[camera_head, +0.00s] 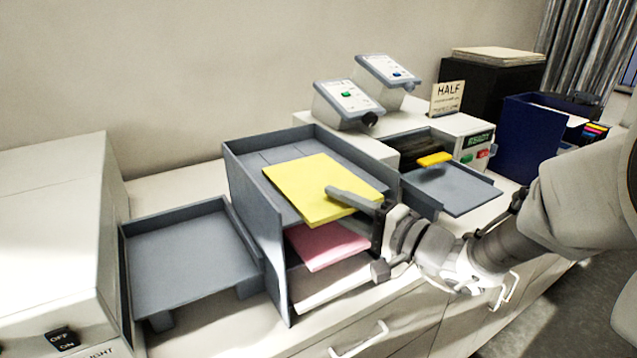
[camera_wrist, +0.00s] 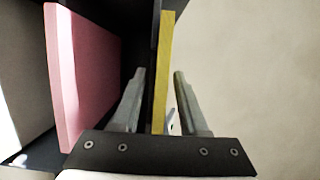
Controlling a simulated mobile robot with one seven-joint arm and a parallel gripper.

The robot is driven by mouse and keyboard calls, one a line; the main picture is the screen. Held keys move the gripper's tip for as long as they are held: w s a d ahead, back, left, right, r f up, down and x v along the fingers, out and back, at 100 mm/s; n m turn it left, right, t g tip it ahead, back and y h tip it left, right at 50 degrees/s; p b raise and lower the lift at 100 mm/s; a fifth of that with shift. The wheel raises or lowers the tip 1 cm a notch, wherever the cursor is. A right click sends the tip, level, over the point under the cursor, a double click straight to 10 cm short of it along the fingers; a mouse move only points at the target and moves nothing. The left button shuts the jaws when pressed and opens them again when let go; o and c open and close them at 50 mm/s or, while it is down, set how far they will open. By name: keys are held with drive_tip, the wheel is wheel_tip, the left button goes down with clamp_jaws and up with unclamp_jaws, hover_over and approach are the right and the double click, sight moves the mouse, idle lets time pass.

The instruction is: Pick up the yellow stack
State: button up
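The yellow stack (camera_head: 318,188) lies on the top shelf of a grey tiered tray (camera_head: 255,190), its front edge jutting out. My gripper (camera_head: 340,196) reaches in from the right at that front edge, one finger above the stack; the other finger is hidden. In the wrist view my gripper (camera_wrist: 160,75) is open, with the yellow stack's edge (camera_wrist: 164,60) between its two fingers. Gaps show on both sides, so neither finger appears to press on it.
A pink stack (camera_head: 325,245) lies on the shelf below; it also shows in the wrist view (camera_wrist: 85,75). A low grey tray (camera_head: 190,260) stands empty at left. At right are a machine with a grey out-tray (camera_head: 455,188) and a dark blue bin (camera_head: 530,140). Drawer handles (camera_head: 360,340) face the front.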

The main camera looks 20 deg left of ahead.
clamp_jaws()
idle(1.2)
